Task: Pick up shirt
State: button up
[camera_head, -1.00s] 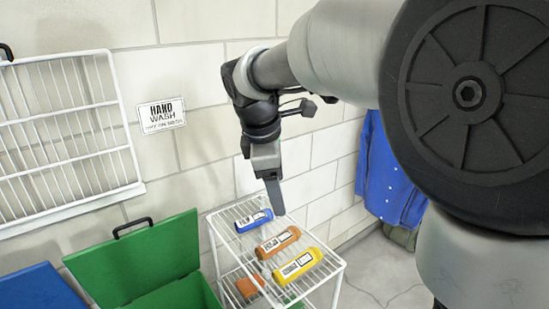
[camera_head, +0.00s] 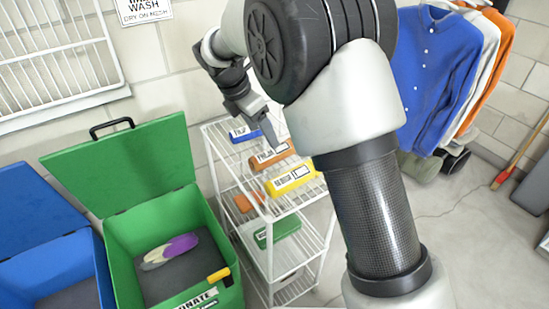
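A blue buttoned shirt (camera_head: 440,75) hangs at the upper right, in front of a white shirt (camera_head: 490,50) and an orange shirt (camera_head: 497,62). My arm's large joint covers part of the view just left of the blue shirt. My gripper (camera_head: 268,128) points down over the white wire shelf, well to the left of the shirts. Only one edge of the gripper shows clearly, so its opening cannot be made out. I see no shirt in it.
The wire shelf (camera_head: 312,222) holds blue, orange and yellow bottles on top. An open green bin (camera_head: 112,262) and a blue bin (camera_head: 85,262) stand at the left. Bare floor (camera_head: 450,225) lies right of my arm.

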aim_at(274, 153)
jog(key=b+x, duration=0.2)
jog(key=x, duration=0.6)
jog(key=shift+d+f+b, duration=0.25)
jog(key=shift+b, duration=0.1)
jog(key=c, duration=1.3)
